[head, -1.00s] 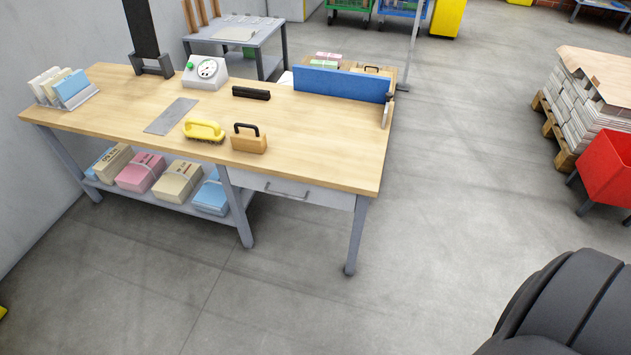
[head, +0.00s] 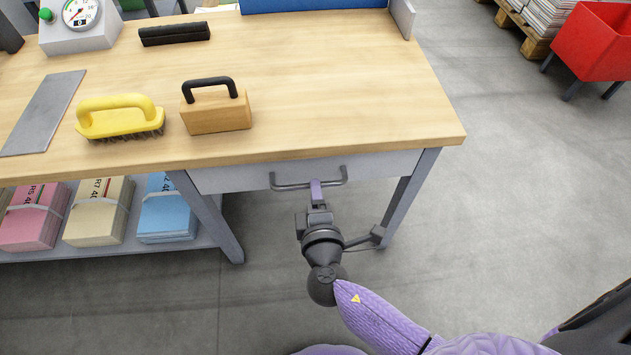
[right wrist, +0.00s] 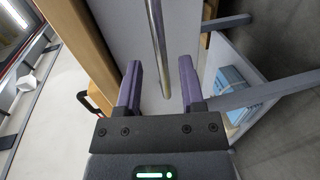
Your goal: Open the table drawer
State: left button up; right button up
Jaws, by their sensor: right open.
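The table drawer has a pale front (head: 389,166) under the right end of the wooden tabletop and looks closed. Its grey bar handle (head: 288,186) runs across the front. My right gripper (head: 316,186) is at the middle of the handle, coming from the front. In the right wrist view, the handle bar (right wrist: 157,42) lies between the two purple fingers of the open gripper (right wrist: 160,82), with gaps on both sides. The drawer front (right wrist: 188,28) is just beyond the fingertips. My left gripper is not in view.
The tabletop (head: 340,100) holds a yellow brush (head: 122,115), a wooden block with black handle (head: 216,108) and a grey plate (head: 42,113). A table leg (head: 408,198) stands right of the drawer. Bundles fill the lower shelf at left.

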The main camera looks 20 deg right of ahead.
aim_at(333, 171)
jog(key=x, duration=0.3)
jog(key=shift+w+d+f+b, duration=0.1)
jog(key=shift+w+d+b, duration=0.1)
jog(key=shift+b, duration=0.15)
grip_shut()
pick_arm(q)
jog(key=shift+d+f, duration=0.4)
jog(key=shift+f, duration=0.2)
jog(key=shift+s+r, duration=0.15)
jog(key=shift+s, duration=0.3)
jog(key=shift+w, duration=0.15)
